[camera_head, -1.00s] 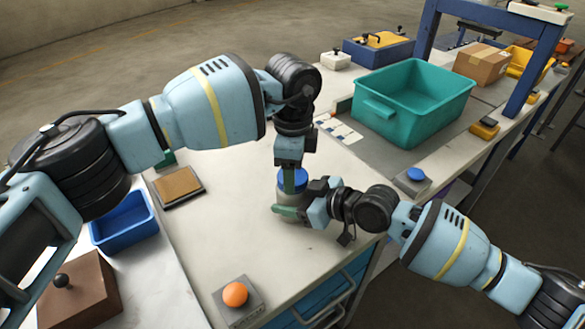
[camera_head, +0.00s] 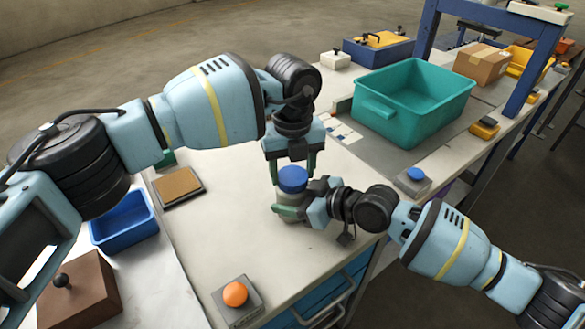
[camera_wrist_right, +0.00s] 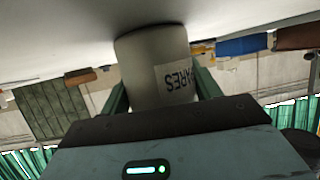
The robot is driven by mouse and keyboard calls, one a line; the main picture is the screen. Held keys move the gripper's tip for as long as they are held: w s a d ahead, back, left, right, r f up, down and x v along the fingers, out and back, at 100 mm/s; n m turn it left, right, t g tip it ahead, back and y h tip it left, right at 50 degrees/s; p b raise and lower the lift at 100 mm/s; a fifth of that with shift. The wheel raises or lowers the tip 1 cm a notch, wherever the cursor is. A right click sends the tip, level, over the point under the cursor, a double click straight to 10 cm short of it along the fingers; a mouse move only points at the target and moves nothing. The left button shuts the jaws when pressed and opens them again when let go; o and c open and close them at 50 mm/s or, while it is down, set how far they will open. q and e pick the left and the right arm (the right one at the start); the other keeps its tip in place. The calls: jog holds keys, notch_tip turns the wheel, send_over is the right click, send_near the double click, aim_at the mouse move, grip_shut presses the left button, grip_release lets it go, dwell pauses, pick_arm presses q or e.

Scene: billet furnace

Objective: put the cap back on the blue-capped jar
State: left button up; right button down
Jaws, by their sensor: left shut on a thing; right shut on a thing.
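The blue cap (camera_head: 293,180) is on top of the pale grey jar (camera_head: 289,199), level with it; I cannot tell how tightly it sits. The jar stands upright on the workbench. My left gripper (camera_head: 292,172) points down from above and is shut on the cap, one finger on each side. My right gripper (camera_head: 290,207) comes from the right, low, and is shut on the jar's body. In the right wrist view the jar (camera_wrist_right: 150,65) appears upside down between the two fingers, its label reading "ARES" in part. The cap is not in that view.
The workbench (camera_head: 220,215) is clear around the jar. An orange button box (camera_head: 236,296) is at the front edge. A sponge-like pad on a tray (camera_head: 178,186) and a blue bin (camera_head: 124,220) are left. A teal crate (camera_head: 413,100) stands at the back right.

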pick_arm(q)
jog(key=o, duration=1.1)
jog(key=shift+r, duration=0.1)
jog(key=shift+r, duration=2.2)
jog(key=shift+c, duration=0.5)
